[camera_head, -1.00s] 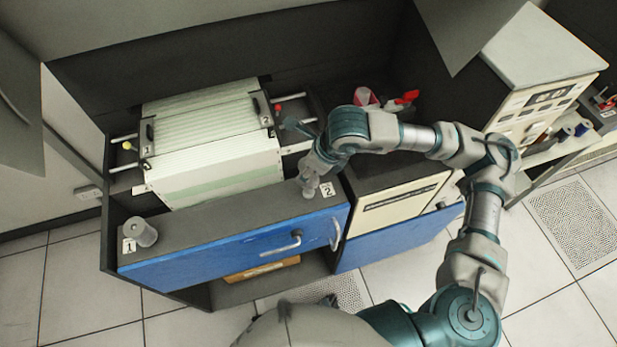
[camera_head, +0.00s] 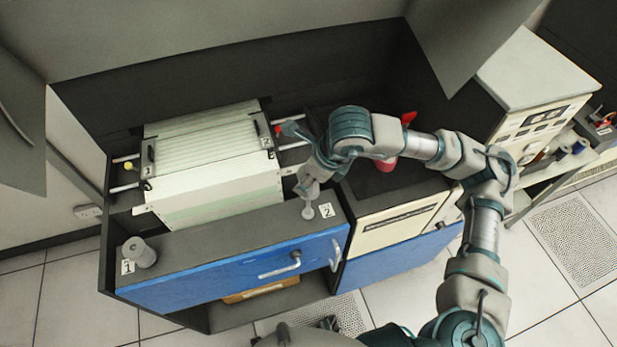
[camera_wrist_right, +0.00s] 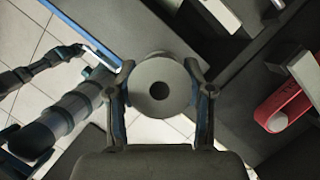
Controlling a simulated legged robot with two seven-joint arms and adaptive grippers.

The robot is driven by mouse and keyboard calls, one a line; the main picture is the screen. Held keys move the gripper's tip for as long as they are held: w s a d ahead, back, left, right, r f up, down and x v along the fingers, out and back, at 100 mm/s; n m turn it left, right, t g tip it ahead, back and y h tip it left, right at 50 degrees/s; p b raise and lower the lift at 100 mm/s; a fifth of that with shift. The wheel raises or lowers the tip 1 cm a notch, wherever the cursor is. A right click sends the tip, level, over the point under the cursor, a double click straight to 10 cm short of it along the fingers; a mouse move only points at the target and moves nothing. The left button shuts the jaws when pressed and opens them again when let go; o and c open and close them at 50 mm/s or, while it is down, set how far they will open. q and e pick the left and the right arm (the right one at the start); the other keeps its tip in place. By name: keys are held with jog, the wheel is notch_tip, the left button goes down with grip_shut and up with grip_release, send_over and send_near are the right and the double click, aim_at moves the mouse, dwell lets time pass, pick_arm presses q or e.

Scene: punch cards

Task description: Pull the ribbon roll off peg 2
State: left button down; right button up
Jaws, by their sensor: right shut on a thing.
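My right gripper (camera_head: 309,190) is above the ledge at the label 2. In the right wrist view my right gripper (camera_wrist_right: 160,92) is shut on a grey ribbon roll (camera_wrist_right: 176,72), one finger on each side. The roll has a dark round hole in its middle. In the head view the fingers largely hide the roll. Peg 2 (camera_head: 308,212) shows its round base and part of its stem below the gripper. I cannot tell whether the peg's tip is still inside the roll. My left gripper is not in view.
Another grey roll (camera_head: 139,252) stands at label 1 on the left end of the ledge. The white card stack (camera_head: 205,165) lies behind the ledge. Blue fronts with handles (camera_head: 280,265) are below. A red object (camera_head: 386,168) is on the dark top to the right.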

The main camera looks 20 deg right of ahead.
jog(key=shift+r+p, duration=1)
jog(key=shift+r, duration=1.45)
